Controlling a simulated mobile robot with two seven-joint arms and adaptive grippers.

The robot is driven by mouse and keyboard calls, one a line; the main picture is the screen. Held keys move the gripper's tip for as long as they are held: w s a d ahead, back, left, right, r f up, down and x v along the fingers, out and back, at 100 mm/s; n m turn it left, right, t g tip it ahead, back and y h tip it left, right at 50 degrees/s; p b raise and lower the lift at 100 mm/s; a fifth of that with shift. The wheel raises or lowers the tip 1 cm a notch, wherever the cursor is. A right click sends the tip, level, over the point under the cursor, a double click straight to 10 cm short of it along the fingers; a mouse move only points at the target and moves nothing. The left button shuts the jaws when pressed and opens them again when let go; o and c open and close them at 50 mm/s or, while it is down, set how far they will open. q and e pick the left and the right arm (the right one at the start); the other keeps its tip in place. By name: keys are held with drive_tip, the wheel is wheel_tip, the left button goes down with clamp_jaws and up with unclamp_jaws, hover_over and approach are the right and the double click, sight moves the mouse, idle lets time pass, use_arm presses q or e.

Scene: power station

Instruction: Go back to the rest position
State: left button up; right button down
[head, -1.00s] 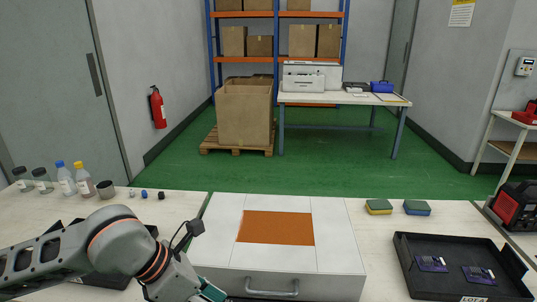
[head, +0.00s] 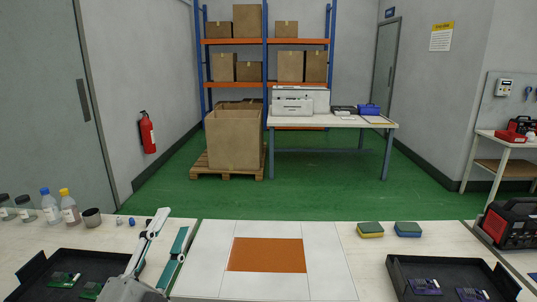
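My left gripper (head: 174,220) stands up at the lower left of the head view, in front of the left black tray. Its pale finger and its teal-padded finger point up and away from me with a gap between them. Nothing shows between them, so it is open and empty. My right gripper is out of view. The left black tray (head: 93,256) holds green circuit boards (head: 64,279) and is partly covered by my gripper. The right black tray (head: 455,261) holds purple circuit boards (head: 425,286).
A white panel with an orange mat (head: 267,255) lies mid-bench. Two sponges (head: 370,229) sit right of it. Bottles (head: 69,207) and a dark cup (head: 92,217) stand at the left. A red-black machine (head: 512,223) is at the right.

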use_arm(q)
drive_tip(key=s+a+f+n+g+y, duration=0.2)
drive_tip(key=a+f+n+g+y, duration=0.3)
drive_tip(key=f, duration=0.5)
drive_tip(key=s+a+f+n+g+y, duration=0.2)
drive_tip(key=a+f+g+y, duration=0.1)
drive_tip(key=a+f, duration=0.6)
drive_tip(key=s+a+f+n+g, duration=0.1)
drive_tip(key=s+a+f+g, duration=0.1)
drive_tip(key=s+f+g, duration=0.4)
drive_tip(key=s+a+f+n+g, duration=0.1)
drive_tip(key=s+a+f, duration=0.1)
drive_tip(key=s+f, duration=0.65)
drive_tip(key=w+d+f+n+t+h, duration=0.1)
drive_tip(key=d+f+h, duration=0.2)
drive_tip(key=d+f, duration=0.4)
drive_tip(key=w+d+f+n+t+h, duration=0.1)
drive_tip(key=d+f+t+h, duration=0.1)
drive_tip(key=d+f, duration=0.5)
drive_tip(key=shift+w+d+t+h, duration=0.3)
drive_tip(key=shift+d+h, duration=0.4)
drive_tip(key=shift+d, duration=0.4)
